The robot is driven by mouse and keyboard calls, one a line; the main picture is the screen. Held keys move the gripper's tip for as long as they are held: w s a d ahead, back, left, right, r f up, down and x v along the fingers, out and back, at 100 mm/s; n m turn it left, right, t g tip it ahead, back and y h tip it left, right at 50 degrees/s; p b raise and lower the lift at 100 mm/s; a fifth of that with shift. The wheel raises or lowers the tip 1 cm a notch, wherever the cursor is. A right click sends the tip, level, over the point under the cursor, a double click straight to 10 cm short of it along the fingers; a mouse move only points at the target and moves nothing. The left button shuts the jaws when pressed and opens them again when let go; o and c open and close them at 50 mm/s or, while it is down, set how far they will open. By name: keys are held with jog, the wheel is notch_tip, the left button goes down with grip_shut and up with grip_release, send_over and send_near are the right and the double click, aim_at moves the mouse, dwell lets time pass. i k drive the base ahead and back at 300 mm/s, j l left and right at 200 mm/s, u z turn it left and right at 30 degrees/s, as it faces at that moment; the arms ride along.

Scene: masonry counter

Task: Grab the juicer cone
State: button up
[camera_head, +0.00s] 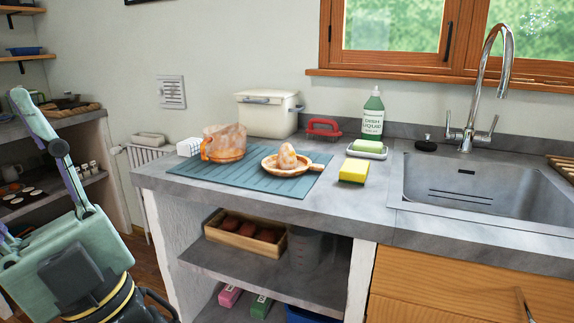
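The juicer cone (287,157) is a pale orange, mottled dome rising from a shallow round dish with a handle that points right. It sits upright on the blue-grey ribbed mat (235,179) on the counter. A matching mottled orange jug (225,143) with a loop handle stands on the mat just left of it, apart from it. Parts of my arm show at the left edge, well away from the mat. My gripper is not in view.
A yellow-green sponge (353,171) lies right of the mat. Behind stand a cream bin (267,113), a red brush (323,127), a soap dish (367,149) and a green dish liquid bottle (372,115). The sink (480,185) is at right. The counter's front strip is clear.

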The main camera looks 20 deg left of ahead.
aim_at(286, 163)
jog(key=j+z, duration=0.35)
jog(key=j, duration=0.2)
jog(key=j+z, duration=0.35)
jog(key=j, duration=0.2)
jog(key=j+z, duration=0.35)
jog(key=j, duration=0.15)
